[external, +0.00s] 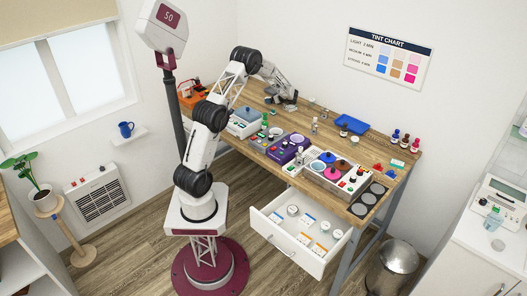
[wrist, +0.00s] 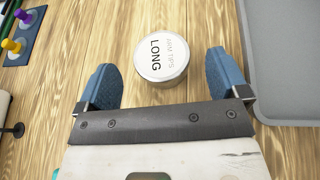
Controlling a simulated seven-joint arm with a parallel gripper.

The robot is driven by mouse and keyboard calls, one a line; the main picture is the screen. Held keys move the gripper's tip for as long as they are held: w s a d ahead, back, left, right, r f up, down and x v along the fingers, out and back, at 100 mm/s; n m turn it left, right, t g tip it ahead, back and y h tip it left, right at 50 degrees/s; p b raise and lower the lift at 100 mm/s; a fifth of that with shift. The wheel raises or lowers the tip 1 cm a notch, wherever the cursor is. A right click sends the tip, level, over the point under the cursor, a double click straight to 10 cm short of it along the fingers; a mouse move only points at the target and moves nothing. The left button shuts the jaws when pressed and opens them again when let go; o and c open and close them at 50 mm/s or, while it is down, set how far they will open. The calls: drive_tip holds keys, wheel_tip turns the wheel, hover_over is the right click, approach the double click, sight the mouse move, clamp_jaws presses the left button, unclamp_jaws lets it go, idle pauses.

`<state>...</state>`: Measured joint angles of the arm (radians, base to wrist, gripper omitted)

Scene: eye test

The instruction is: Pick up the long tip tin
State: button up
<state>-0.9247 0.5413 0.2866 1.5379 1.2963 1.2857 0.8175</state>
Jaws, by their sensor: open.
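The long tip tin (wrist: 160,45) is a round, pale tin with a white lid that reads "LONG" in the wrist view. It stands upright on the wooden tabletop. My gripper (wrist: 160,78) is open, with one blue finger on each side of the tin's near part. A gap shows between the tin and each finger, and nothing is held. In the external view my gripper (external: 288,106) is low over the back part of the workbench. I cannot clearly pick out the tin there.
A grey tray (wrist: 283,105) lies close to the right finger. A dark blue mat with coloured pegs (wrist: 22,38) is at the upper left. The workbench (external: 388,155) also carries a blue tray (external: 351,124), bottles and devices. An open drawer (external: 283,240) holds several small items.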

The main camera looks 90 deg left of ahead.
drive_tip(key=shift+x, duration=1.8)
drive_tip(key=shift+f, duration=0.1)
drive_tip(key=c, duration=1)
